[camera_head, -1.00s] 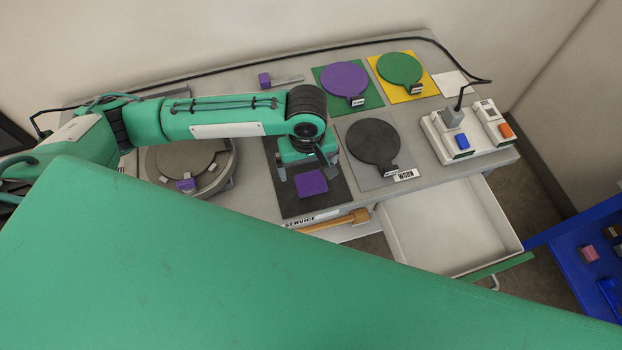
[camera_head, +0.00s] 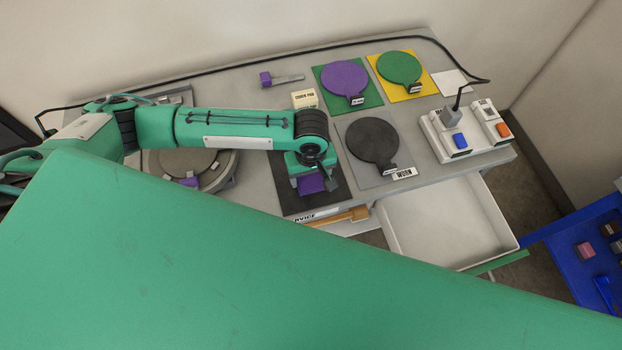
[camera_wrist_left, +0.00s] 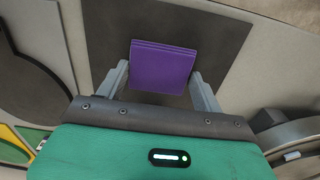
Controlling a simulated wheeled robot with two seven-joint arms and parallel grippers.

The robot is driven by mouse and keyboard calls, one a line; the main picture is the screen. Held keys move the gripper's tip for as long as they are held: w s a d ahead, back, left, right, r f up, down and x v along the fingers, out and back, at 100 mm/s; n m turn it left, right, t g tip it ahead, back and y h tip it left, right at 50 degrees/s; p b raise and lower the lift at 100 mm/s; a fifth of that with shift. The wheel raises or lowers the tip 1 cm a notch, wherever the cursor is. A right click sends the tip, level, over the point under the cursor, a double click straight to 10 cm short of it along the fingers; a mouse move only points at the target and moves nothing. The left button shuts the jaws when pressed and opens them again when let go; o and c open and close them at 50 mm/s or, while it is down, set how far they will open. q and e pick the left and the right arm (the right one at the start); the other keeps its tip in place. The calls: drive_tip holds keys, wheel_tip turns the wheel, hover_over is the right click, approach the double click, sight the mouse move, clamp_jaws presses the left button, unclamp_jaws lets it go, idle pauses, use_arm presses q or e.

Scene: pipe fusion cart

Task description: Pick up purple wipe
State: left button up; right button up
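The purple wipe (camera_head: 311,184) lies on the dark service mat (camera_head: 332,200) at the front of the cart. It also shows in the left wrist view (camera_wrist_left: 163,64) as a flat folded purple square on the dark mat (camera_wrist_left: 215,32). My left gripper (camera_head: 312,182) is over the wipe and partly hides it in the head view. In the left wrist view the left gripper (camera_wrist_left: 160,82) has its two grey fingers apart, one on each side of the wipe's near end. The fingers look clear of its edges. My right gripper is not in view.
The dark worn pad (camera_head: 371,138) lies right of the mat. An open, empty drawer (camera_head: 450,222) juts out at front right. A wooden handle (camera_head: 345,216) lies below the mat's front edge. A round fixture (camera_head: 215,178) stands to the left, and a switch box (camera_head: 455,138) to the right.

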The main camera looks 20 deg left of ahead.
sight(311, 179)
use_arm(q)
drive_tip(key=c, duration=0.3)
drive_tip(key=shift+r, duration=0.15)
drive_tip(key=shift+w+r, duration=0.1)
drive_tip(key=shift+r, duration=0.1)
wheel_tip(311, 179, up, 19)
drive_tip(key=b, duration=0.2)
drive_tip(key=shift+r+b, duration=0.15)
drive_tip(key=shift+b, duration=0.2)
